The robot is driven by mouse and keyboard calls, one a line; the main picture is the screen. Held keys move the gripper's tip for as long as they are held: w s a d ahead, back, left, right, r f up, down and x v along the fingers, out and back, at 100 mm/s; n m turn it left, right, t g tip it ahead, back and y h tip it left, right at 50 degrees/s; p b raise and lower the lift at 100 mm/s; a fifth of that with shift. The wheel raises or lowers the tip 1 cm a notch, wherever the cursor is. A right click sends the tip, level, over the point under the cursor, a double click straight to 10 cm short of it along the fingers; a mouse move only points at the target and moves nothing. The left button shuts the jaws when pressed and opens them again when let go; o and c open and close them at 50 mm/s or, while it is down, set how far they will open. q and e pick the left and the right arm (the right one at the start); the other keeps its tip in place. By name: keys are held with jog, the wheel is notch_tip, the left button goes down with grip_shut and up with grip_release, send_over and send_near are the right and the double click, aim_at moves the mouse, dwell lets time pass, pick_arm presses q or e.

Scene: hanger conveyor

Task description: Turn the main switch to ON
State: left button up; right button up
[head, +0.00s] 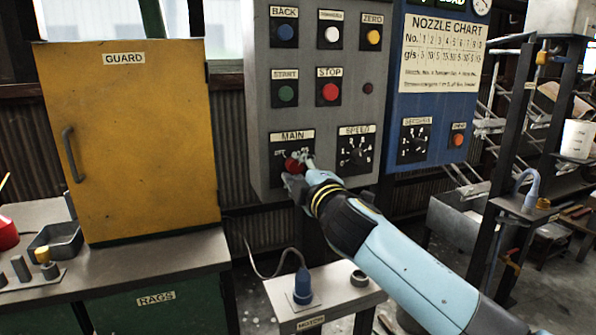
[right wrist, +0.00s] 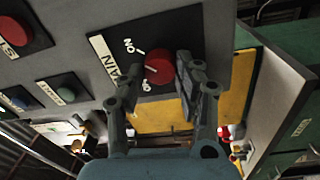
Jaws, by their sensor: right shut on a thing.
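The MAIN switch is a red knob (head: 291,164) on a black plate (head: 279,146) low on the grey control panel. My right gripper (head: 301,170) is at this knob, its arm coming in from the lower right. In the right wrist view the red knob (right wrist: 158,66) lies between the two fingers of the right gripper (right wrist: 160,80), which is shut on it. ON and OFF labels show on the plate beside the knob. A light mark shows on the knob's face, but which label it points to is hard to tell. My left gripper is not in view.
START (head: 285,94) and STOP (head: 329,92) buttons sit above the MAIN switch, and the SPEED dial (head: 356,153) is to its right. A yellow GUARD door (head: 130,150) stands to the left. A small table (head: 322,302) with a blue plug is below.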

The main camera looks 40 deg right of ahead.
jog(key=shift+f, duration=0.1)
jog(key=o, duration=1.1)
jog(key=shift+o, duration=0.2)
jog(key=shift+s, duration=0.3)
jog(key=v, duration=1.1)
jog(key=shift+s, duration=0.25)
jog(key=shift+a, duration=0.1)
